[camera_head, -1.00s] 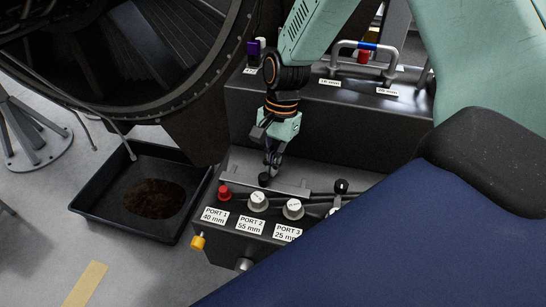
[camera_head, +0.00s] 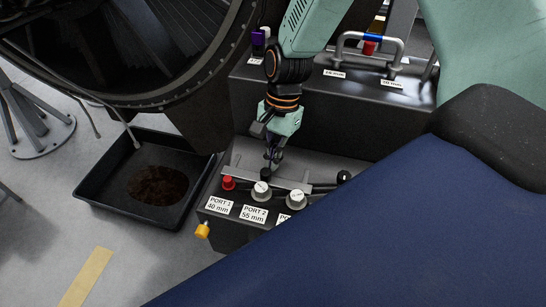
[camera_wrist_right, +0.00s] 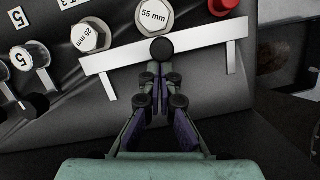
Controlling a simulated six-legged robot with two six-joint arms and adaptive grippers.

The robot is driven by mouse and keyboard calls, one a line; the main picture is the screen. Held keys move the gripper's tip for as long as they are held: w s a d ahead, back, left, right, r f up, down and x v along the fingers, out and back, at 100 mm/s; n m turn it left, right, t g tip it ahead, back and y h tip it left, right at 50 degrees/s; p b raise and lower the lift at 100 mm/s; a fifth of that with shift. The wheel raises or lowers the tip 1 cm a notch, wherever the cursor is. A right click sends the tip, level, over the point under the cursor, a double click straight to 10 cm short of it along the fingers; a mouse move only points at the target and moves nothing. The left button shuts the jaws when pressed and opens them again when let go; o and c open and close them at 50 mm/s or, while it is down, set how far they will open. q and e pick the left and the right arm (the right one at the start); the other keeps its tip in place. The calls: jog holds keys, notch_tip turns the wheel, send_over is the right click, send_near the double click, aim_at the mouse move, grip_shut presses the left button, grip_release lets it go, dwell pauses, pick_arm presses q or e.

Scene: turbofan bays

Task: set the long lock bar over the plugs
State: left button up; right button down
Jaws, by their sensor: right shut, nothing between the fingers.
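The long lock bar is a pale strip with short end legs and a black knob at its middle; the bar (camera_wrist_right: 205,38) shows in the right wrist view and on the box in the head view (camera_head: 292,184). It lies alongside the plugs. The white 55 mm plug (camera_head: 262,189), the white 25 mm plug (camera_head: 295,196) and the red plug (camera_head: 228,183) stand on its front side. My right gripper (camera_wrist_right: 158,75) is shut and empty, its tips close by the knob (camera_wrist_right: 161,49); contact is unclear. My left gripper is not in view.
The port box carries labels such as PORT 1 (camera_head: 219,204) and a yellow knob (camera_head: 202,230). A higher dark block (camera_head: 320,115) with a handle (camera_head: 370,41) stands behind. A black tray (camera_head: 110,215) lies left on the floor. A large blue surface hides the box's right front.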

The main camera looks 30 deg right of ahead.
jog(key=v, duration=1.1)
jog(key=shift+r, duration=0.2)
jog(key=shift+d, duration=0.1)
